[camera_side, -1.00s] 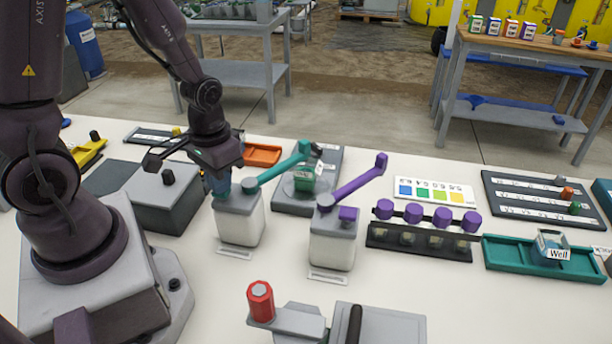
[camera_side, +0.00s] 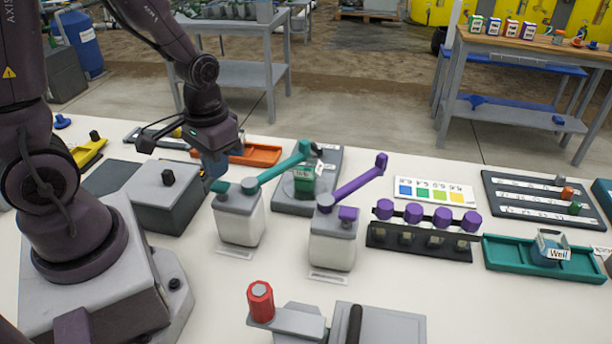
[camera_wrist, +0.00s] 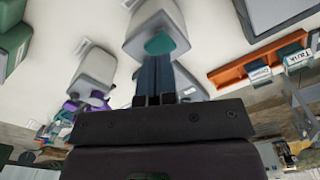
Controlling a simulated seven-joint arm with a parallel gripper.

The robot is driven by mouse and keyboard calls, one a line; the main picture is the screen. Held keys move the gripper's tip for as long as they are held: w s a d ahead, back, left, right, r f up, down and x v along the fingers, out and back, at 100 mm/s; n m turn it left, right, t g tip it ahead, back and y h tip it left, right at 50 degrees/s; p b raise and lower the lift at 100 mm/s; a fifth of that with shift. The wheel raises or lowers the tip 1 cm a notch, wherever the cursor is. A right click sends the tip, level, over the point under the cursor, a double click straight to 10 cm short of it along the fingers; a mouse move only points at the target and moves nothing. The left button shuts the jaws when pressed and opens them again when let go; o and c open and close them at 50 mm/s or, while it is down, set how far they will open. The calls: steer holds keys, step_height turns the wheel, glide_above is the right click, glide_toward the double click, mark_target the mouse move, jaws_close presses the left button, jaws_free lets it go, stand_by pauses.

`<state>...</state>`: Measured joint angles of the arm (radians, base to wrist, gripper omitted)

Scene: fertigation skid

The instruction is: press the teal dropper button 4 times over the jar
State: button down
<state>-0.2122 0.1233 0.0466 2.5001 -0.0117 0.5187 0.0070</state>
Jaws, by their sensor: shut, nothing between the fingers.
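The teal dropper (camera_side: 240,220) is a pale box with a grey lid, standing upright. Its teal button (camera_side: 221,186) sits on the lid's left end, and its teal arm (camera_side: 280,167) reaches up and right over the jar (camera_side: 303,187). The jar is clear with a green label and stands on a grey base. My gripper (camera_side: 214,175) is shut and empty, its fingertips pointing down just above the teal button. In the wrist view the fingertips (camera_wrist: 158,60) lie close to the teal button (camera_wrist: 162,43) and partly overlap it; the jar is not clear there.
A similar purple dropper (camera_side: 333,240) stands to the right, its purple arm raised. A dark grey box (camera_side: 165,205) with a black knob is at the left. An orange tray (camera_side: 255,155) lies behind. A rack with purple caps (camera_side: 420,240) and a teal tray (camera_side: 510,262) are farther right.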

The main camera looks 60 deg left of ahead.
mark_target(220, 185)
stand_by(0.4)
steer(key=shift+f, duration=1.8)
steer(key=shift+r, duration=1.8)
steer(key=shift+f, duration=0.2)
steer(key=shift+f, duration=1.55)
steer(key=shift+r, duration=1.75)
